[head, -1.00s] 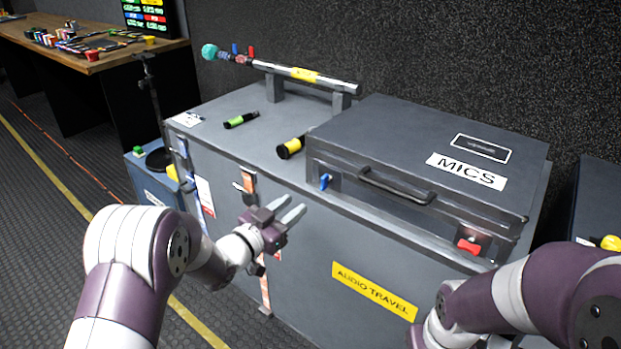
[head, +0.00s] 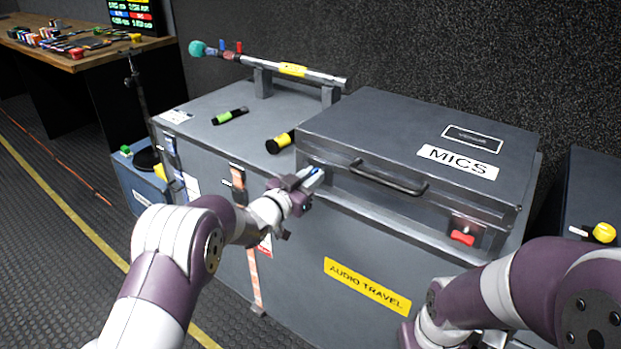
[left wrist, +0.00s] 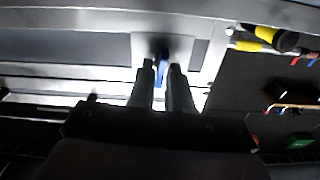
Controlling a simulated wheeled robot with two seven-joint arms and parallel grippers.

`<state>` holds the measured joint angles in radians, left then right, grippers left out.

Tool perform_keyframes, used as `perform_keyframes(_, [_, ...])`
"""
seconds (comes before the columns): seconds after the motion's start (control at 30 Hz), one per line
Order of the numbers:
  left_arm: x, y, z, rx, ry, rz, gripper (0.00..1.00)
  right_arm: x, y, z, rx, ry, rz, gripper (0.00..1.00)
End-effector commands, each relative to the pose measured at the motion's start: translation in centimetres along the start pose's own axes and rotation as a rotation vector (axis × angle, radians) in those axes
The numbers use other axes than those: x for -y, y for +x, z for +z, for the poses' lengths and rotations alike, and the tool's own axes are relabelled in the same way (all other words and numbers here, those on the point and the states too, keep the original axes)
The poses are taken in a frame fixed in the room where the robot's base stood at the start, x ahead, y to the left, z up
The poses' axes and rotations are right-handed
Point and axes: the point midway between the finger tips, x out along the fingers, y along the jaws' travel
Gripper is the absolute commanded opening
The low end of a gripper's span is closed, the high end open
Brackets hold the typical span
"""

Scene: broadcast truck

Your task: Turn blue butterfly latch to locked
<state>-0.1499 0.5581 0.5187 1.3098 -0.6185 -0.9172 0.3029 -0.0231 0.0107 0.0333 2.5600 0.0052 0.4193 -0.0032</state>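The blue butterfly latch (head: 317,172) is on the front of the grey MICS case (head: 335,183), near its left end. In the head view it is mostly hidden by my left gripper (head: 312,178). In the left wrist view the blue latch (left wrist: 162,71) stands upright on a bright metal plate, between the two fingertips of my left gripper (left wrist: 163,72). The fingers are open a little, one on each side of the latch; I cannot make out firm contact. My right arm shows at lower right, but its fingers are out of view.
The MICS case has a black handle (head: 388,177) and a red latch (head: 462,238) to the right. It sits on a grey trunk with a yellow AUDIO TRAVEL label (head: 367,286). Yellow (head: 281,143) and green (head: 230,116) banded cylinders lie on the trunk top, left of the case.

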Motion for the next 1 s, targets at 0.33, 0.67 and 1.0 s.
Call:
perform_keyframes(0.33, [0.0, 0.0, 0.2, 0.0, 0.043, 0.0, 0.0, 0.0, 0.5, 0.1, 0.0, 0.0, 0.0, 0.34])
perform_keyframes(0.67, [-0.2, 0.0, 0.5, 0.0, 0.271, 0.0, 0.0, 0.0, 2.4, 0.3, 0.0, 0.0, 0.0, 0.34])
perform_keyframes(1.0, [-0.4, 0.0, 0.7, 0.001, 0.596, 0.0, 0.0, 0.0, 5.2, 0.6, 0.0, 0.0, 0.0, 0.34])
